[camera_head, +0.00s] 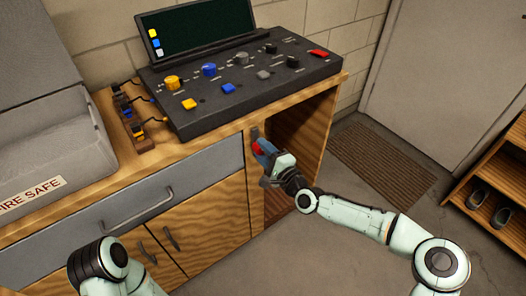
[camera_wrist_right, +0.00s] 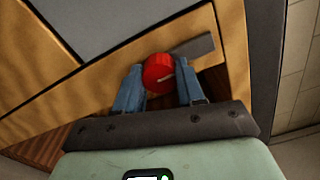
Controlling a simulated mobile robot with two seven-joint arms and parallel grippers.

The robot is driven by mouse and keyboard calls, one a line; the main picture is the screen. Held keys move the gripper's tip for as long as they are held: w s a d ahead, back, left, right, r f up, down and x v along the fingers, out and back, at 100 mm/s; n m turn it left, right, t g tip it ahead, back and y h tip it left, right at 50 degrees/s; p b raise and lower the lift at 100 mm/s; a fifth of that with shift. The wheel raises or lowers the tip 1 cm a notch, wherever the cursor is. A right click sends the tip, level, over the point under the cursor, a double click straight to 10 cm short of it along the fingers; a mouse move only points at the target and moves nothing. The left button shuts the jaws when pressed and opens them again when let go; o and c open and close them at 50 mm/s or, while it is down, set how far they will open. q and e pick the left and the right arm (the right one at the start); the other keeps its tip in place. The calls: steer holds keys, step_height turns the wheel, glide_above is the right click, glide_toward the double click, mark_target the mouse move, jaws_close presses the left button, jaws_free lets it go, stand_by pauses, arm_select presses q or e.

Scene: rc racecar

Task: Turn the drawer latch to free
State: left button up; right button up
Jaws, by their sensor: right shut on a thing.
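The drawer latch has a round red knob (camera_wrist_right: 158,73) and a flat dark grey bar (camera_wrist_right: 195,46) that points right and slightly up in the wrist view. It sits on the wooden cabinet frame to the right of the grey drawer front (camera_head: 205,167), which looks shut. My right gripper (camera_head: 262,153) is shut on the red knob, one blue finger on each side. In the head view the fingers partly hide the knob, and the bar stands up above them. My left arm shows at the lower left, but its gripper is out of view.
A black control console (camera_head: 240,85) with coloured knobs stands on the wooden bench top. A grey fire-safe box (camera_head: 50,140) is at the left. An open cabinet bay (camera_head: 300,140) lies just right of the latch. A shoe rack (camera_head: 490,205) stands at the far right.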

arm_select(q)
steer(key=shift+s+f, duration=0.1)
steer(key=shift+s, duration=0.05)
arm_select(e)
steer(key=shift+m, duration=0.3)
steer(key=o, duration=1)
steer(key=shift+o, duration=0.2)
steer(key=shift+s+d, duration=0.1)
arm_select(q)
steer(key=shift+t, duration=0.3)
steer(key=r+p, duration=0.1)
steer(key=w+d+r+p, duration=0.1)
steer(key=r, duration=0.1)
steer(key=r+p, duration=0.1)
steer(key=shift+w+d+r, duration=0.3)
steer(key=shift+r, duration=0.1)
arm_select(e)
steer(key=v, duration=1.3)
